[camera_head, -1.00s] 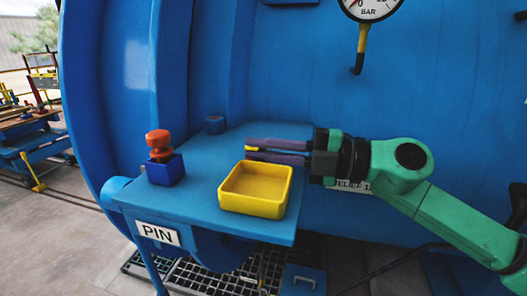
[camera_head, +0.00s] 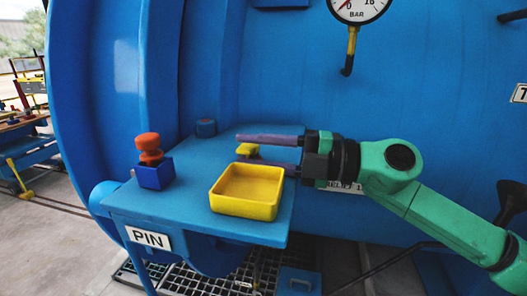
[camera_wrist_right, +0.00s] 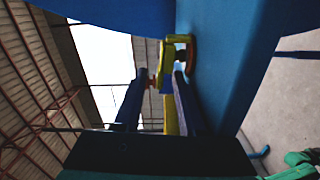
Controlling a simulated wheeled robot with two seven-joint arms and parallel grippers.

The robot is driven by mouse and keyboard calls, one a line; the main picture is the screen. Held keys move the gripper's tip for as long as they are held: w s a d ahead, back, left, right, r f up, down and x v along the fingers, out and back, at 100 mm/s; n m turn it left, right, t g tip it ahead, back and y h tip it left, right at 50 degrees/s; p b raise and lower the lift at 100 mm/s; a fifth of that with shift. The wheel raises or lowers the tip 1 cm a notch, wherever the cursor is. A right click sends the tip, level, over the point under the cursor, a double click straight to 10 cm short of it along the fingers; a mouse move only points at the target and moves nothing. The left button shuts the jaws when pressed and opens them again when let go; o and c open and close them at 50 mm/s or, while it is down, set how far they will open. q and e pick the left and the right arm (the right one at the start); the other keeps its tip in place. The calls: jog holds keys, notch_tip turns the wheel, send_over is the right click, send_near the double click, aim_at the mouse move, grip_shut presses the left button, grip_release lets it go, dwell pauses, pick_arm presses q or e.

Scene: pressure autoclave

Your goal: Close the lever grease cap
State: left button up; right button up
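A small yellow piece (camera_head: 247,150), perhaps the lever of the grease cap, shows at the back of the blue shelf. My right gripper (camera_head: 241,148) has its purple fingers spread around it, with a gap on the far side; I cannot tell whether the near finger touches it. In the right wrist view, a yellow fitting with a reddish part (camera_wrist_right: 182,47) is beyond the fingertips, and a yellow bar (camera_wrist_right: 170,115) shows between the fingers, close to the right one. Which part is the cap, and how far shut it is, I cannot tell. My left gripper is out of view.
A yellow tray (camera_head: 246,192) stands on the blue shelf (camera_head: 190,205), just in front of the gripper. A low blue round part (camera_head: 206,127) is behind. The blue vessel wall (camera_head: 290,80) rises behind.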

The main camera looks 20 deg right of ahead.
jog(key=shift+f, duration=0.1)
jog(key=shift+d+f+b, duration=0.1)
jog(key=shift+d+b, duration=0.1)
jog(key=shift+b, duration=0.3)
jog(key=b+v, duration=0.6)
jog(key=b, duration=0.1)
jog(key=shift+f+b, duration=0.2)
jog(key=shift+b, duration=0.1)
jog(key=b+v, duration=0.2)
jog(key=v, duration=0.6)
jog(key=shift+s+r, duration=0.15)
jog(key=shift+r, duration=0.25)
